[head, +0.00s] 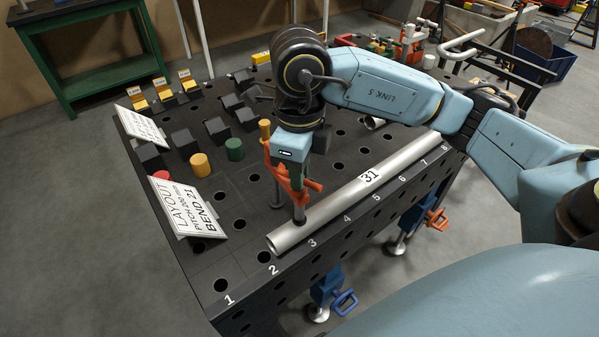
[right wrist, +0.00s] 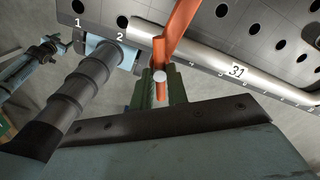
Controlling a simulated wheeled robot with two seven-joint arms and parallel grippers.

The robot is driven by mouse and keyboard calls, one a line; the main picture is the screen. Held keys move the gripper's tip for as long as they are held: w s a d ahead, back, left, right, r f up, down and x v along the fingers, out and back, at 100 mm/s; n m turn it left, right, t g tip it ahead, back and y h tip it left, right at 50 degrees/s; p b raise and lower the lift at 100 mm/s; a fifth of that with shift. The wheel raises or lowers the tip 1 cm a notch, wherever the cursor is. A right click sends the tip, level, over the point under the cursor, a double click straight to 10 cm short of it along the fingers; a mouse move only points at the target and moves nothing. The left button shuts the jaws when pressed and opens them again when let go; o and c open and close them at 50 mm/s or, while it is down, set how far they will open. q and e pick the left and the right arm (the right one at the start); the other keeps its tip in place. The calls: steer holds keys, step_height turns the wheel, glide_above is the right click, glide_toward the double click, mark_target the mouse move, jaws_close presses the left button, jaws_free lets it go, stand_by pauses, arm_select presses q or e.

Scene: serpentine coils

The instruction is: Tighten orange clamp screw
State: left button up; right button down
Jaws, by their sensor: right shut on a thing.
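A long grey pipe (head: 345,205) marked 31 lies along the front edge of the dark perforated table (head: 240,185). The orange clamp (head: 275,172) stands at the pipe's near end, between marks 2 and 4. Its dark foot (head: 299,215) is at the pipe's top; I cannot tell how firmly it presses. My right gripper (head: 290,168) comes down from above and is shut on the orange clamp's screw. In the right wrist view, green fingers (right wrist: 160,95) sit around a pale round screw end (right wrist: 159,77) beside the orange clamp arm (right wrist: 180,30). My left gripper is out of view.
A yellow cylinder (head: 200,165), a green cylinder (head: 234,149), several black blocks and a layout sign (head: 190,208) stand left of the clamp.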

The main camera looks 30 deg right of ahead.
steer(key=m+b, duration=0.1)
steer(key=m, duration=0.4)
steer(key=shift+m, duration=0.3)
steer(key=m, duration=0.5)
steer(key=shift+m, duration=0.3)
steer(key=m, duration=0.3)
steer(key=shift+m, duration=2.1)
steer(key=c, duration=1.4)
jaws_free()
steer(key=shift+o, duration=0.2)
step_height(320, 180, up, 14)
steer(key=p, duration=0.3)
steer(key=shift+f, duration=0.25)
